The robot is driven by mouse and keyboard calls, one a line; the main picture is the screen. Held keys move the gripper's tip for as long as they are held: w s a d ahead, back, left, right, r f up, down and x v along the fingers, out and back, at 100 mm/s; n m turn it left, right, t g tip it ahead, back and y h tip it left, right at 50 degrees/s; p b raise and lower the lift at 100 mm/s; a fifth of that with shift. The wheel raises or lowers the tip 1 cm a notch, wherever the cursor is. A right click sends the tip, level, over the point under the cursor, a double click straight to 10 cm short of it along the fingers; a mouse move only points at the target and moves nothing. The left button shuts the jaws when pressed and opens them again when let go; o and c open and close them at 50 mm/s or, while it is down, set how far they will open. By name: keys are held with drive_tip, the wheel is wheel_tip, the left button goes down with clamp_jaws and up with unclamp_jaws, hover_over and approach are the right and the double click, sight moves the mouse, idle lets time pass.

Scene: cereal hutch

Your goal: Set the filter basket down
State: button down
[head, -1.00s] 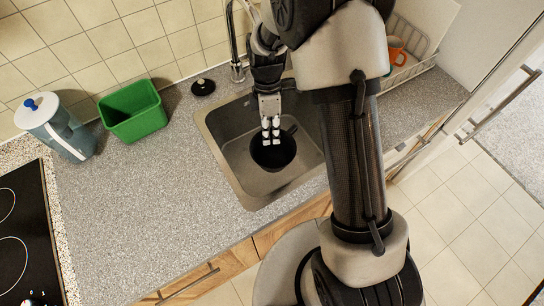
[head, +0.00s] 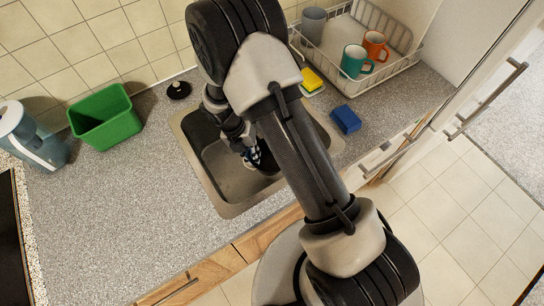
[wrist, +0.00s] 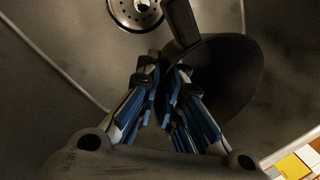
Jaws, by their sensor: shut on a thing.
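The filter basket (wrist: 232,78), a black round cup with a stubby handle, shows in the wrist view beside and behind my fingers. My gripper (wrist: 166,92) is shut on it, the fingers at its near side and rim. In the head view my gripper (head: 252,157) is inside the steel sink (head: 232,189), and my arm hides most of the basket. The basket appears low over the sink floor; I cannot tell whether it touches it.
The drain (wrist: 137,10) lies beyond the basket.

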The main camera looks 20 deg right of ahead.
wheel_tip(320, 180, down, 7)
drive_tip(key=shift+r+b, duration=0.2)
drive_tip(key=shift+b, duration=0.7)
drive_tip(key=d, duration=0.1)
drive_tip(key=w+d, duration=0.1)
drive_tip(key=d, duration=0.1)
drive_tip(key=shift+d+f+b, duration=0.1)
drive_tip(key=shift+d+b, duration=0.1)
drive_tip(key=shift+b, duration=0.15)
drive_tip(key=shift+w+d, duration=0.2)
drive_tip(key=shift+d, duration=0.2)
drive_tip(key=d, duration=0.1)
drive_tip(key=w+d+b, duration=0.1)
drive_tip(key=d, duration=0.1)
drive_tip(key=shift+d, duration=0.3)
drive_tip(key=shift+f+b, duration=0.45)
drive_tip(key=shift+f, duration=0.15)
drive_tip(key=shift+a, duration=0.15)
drive_tip(key=c, duration=1.8)
unclamp_jaws()
drive_tip(key=shift+o, duration=0.2)
